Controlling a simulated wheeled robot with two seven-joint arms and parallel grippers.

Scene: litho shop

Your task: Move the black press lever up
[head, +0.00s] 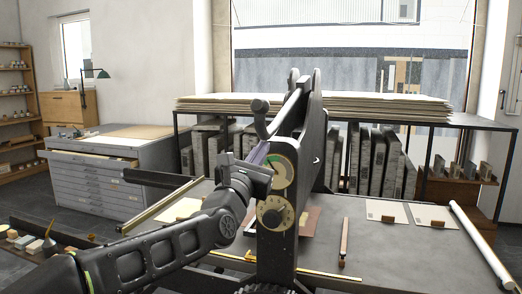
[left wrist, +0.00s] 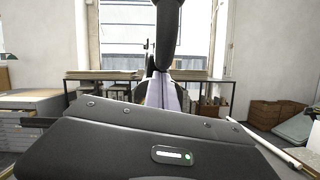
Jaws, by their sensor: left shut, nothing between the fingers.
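My left gripper (head: 262,158) is shut and empty, just below the lever and in front of the press's side plate. I cannot tell whether it touches the lever. In the left wrist view a dark upright shape, which looks like the lever (left wrist: 168,35), hangs at top centre above the gripper. The gripper hides part of the side plate and the dial's left edge. My right gripper is not in view.
A lower dial knob (head: 272,214) sits on the press's side plate, close to my left wrist. The press bed (head: 370,250) extends right, with paper sheets, a wooden stick and a white roll. A rack of stones (head: 375,160) stands behind. Grey flat-file drawers (head: 95,185) stand left.

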